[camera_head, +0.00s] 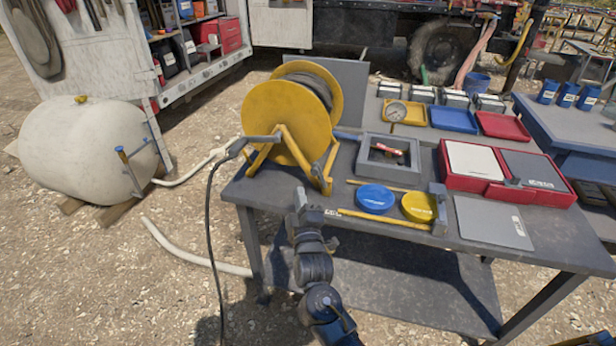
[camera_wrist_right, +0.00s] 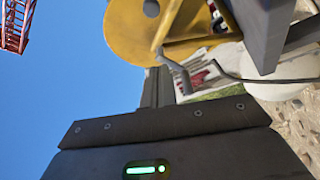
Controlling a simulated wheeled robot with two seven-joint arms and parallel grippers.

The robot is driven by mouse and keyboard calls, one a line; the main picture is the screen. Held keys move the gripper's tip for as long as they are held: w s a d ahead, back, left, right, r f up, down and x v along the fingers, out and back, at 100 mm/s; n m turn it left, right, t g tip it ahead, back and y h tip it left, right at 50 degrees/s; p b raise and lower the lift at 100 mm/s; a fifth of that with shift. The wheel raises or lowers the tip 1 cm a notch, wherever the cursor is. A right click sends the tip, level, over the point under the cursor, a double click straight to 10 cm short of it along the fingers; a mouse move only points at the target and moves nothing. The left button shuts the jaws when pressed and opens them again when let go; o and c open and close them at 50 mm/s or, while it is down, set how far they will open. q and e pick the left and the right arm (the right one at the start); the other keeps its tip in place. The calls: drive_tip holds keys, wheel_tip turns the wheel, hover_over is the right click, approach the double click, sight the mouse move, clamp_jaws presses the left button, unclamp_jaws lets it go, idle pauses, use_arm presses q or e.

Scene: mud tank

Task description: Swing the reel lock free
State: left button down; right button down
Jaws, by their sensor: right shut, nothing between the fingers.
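The hose reel (camera_head: 268,118) is a yellow drum with dark hose wound on it, standing on a yellow frame at the bench's left end. A yellow lever-like bar (camera_head: 327,166) stands at the frame's right side; I cannot tell for sure whether it is the reel lock. The right wrist view shows the yellow reel (camera_wrist_right: 145,28) beyond my gripper. My left gripper is not in view.
A grey spray handle (camera_head: 258,140) with a black hose hangs at the reel's left. The bench (camera_head: 350,228) also carries a grey tray (camera_head: 368,165), blue lid (camera_head: 375,198), yellow lid (camera_head: 418,207) and red case (camera_head: 447,182). A white tank (camera_head: 80,145) lies left. Open gravel is in front.

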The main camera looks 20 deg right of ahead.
drive_tip(key=w+d+p, duration=0.2)
drive_tip(key=w+d, duration=0.2)
drive_tip(key=w, duration=0.4)
drive_tip(key=shift+w+d+p, duration=0.2)
drive_tip(key=shift+p, duration=0.1)
drive_tip(key=shift+r, duration=0.1)
idle(0.4)
